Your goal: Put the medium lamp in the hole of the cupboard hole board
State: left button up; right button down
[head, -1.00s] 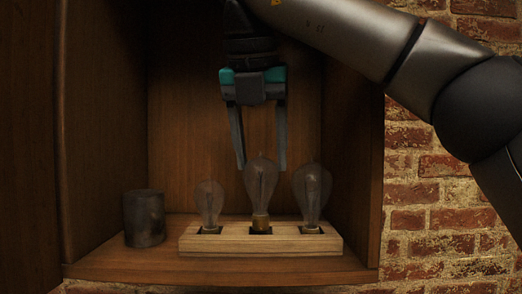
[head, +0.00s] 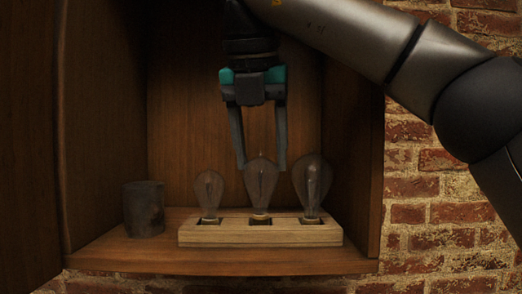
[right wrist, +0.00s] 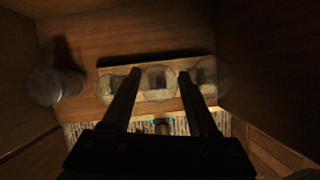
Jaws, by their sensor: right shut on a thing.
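The medium lamp (head: 261,182), a clear bulb with a brass base, stands upright at the middle hole of the pale wooden hole board (head: 215,236). The lower part of its base is hidden in the hole. My right gripper (head: 262,168) comes from above and is shut on the glass, one finger on each side. In the right wrist view, the lamp (right wrist: 158,80) shows between the two fingers, over the board (right wrist: 118,77). A smaller lamp (head: 209,190) stands in the left hole and a larger lamp (head: 312,185) in the right hole. My left gripper is not in view.
A dark metal cylinder (head: 144,209) stands on the cupboard shelf (head: 130,255), left of the board. Cupboard walls close in on the left, right and back. A brick wall (head: 430,215) lies outside to the right.

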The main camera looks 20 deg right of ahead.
jog(key=shift+c, duration=0.4)
grip_release()
jog(key=p+v, duration=0.2)
jog(key=v, duration=1)
jog(key=shift+p, duration=0.35)
